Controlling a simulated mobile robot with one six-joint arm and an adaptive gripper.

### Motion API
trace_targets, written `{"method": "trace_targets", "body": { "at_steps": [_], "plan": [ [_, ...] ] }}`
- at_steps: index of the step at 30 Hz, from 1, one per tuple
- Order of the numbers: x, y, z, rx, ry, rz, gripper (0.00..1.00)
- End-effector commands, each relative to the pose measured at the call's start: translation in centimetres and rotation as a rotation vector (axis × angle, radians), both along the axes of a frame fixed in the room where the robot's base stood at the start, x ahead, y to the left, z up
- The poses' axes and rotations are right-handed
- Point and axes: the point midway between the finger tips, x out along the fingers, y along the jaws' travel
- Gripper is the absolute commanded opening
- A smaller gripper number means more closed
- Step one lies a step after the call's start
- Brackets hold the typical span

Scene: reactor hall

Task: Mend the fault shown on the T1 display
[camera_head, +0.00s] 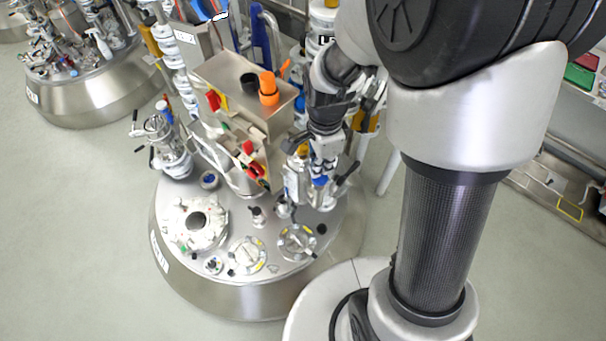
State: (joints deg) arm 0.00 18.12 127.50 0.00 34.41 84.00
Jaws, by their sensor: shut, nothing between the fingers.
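A round steel reactor vessel (265,285) with a crowded lid stands in the middle. A label plate (158,250) is on its left side, too small to read. No display that I can read as T1 shows in this view. On the lid are a round open port (197,220), two flanged covers and several valves and fittings. My gripper (323,160) points down from my dark wrist, over the right rear of the lid, among valves and pipes. It is shut with nothing seen in it. Whether its tips touch a fitting cannot be told.
A steel box (245,85) with an orange and a black cylinder on top stands behind the lid, close left of my gripper. Another vessel (85,90) is at upper left. A shelf with green (578,77) and red items is at right. The left floor is clear.

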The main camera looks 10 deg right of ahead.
Motion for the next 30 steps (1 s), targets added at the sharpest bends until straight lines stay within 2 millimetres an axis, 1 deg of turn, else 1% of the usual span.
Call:
{"method": "trace_targets", "body": {
  "at_steps": [5,28,30],
  "plan": [
    [0.0,0.0,-0.5,0.000,0.000,0.000,0.00],
    [0.0,0.0,-4.4,0.000,0.001,0.000,0.00],
    [0.0,0.0,-4.2,0.000,0.001,0.000,0.00]
  ]
}}
